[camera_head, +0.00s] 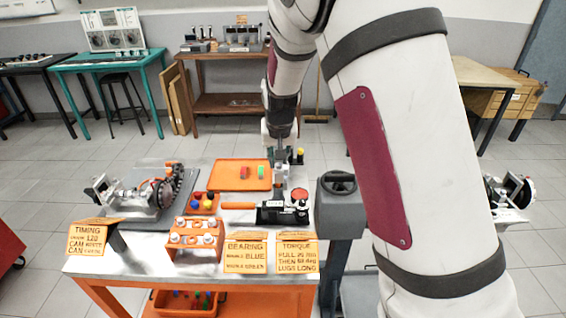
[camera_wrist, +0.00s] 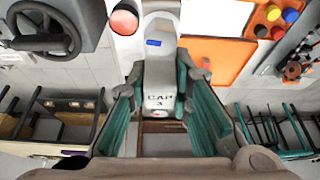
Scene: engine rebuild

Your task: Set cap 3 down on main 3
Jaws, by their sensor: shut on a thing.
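My gripper (camera_wrist: 160,88) is shut on cap 3 (camera_wrist: 158,100), a pale grey block lettered "CAP 3" with a red dot, between its two teal-sided fingers. A blue mark shows on the grey surface farther up in the wrist view; I cannot tell whether it belongs to the cap. In the head view my gripper (camera_head: 281,160) points down at the right of the bench, beside the orange tray. The cap is too small to make out there. An engine assembly (camera_head: 150,195) with a dark gear lies at the bench's left. I cannot pick out main 3.
The orange tray (camera_head: 232,186) holds a red and a green piece. An orange rack (camera_head: 196,252) stands at the front, near a small bin of coloured caps (camera_head: 203,207). A black device (camera_head: 280,215) lies right of centre. A grey pedestal with a handwheel (camera_head: 340,190) adjoins the bench's right edge.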

